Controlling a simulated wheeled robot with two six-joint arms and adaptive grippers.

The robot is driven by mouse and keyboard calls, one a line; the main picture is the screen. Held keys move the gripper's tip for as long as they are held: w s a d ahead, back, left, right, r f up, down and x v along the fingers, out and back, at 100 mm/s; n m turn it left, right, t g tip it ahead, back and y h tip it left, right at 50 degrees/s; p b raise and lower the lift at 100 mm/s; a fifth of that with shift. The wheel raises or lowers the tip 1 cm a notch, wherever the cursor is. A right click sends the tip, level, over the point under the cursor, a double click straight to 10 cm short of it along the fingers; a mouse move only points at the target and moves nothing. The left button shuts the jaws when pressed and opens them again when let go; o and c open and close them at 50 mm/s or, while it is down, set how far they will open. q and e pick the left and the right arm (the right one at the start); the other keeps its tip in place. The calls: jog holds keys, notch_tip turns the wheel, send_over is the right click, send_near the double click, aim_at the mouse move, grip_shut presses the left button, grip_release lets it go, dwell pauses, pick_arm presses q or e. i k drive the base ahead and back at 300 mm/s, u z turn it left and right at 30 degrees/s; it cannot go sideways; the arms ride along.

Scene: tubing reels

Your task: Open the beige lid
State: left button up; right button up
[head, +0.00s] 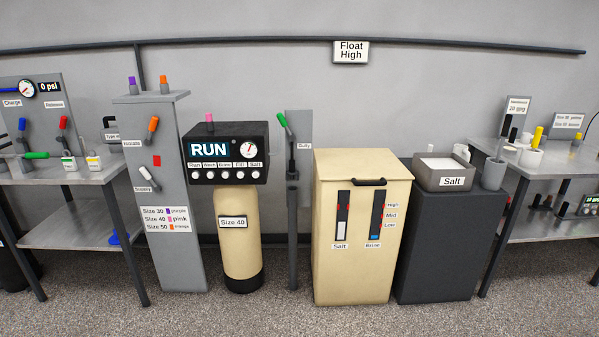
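The beige lid (364,164) sits flat and shut on top of the beige cabinet (336,270), right of the picture's middle. A black handle (369,182) is at the lid's front edge. Below it, the cabinet front has two dark gauge strips labelled Salt and Brine, with High, Mid and Low marks beside the Brine strip. Neither of my grippers shows in the head view.
A dark grey stand (450,245) with a salt tray (443,170) and a grey cup (494,174) is close on the cabinet's right. A thin grey post (293,220) and a beige tank (240,251) stand left. Open carpet (270,315) lies in front.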

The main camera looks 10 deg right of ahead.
aim_at(354, 165)
jog(key=z, duration=0.25)
jog(key=i, duration=1.2)
jog(key=z, duration=1.2)
jog(key=i, duration=1)
jog(key=z, duration=0.75)
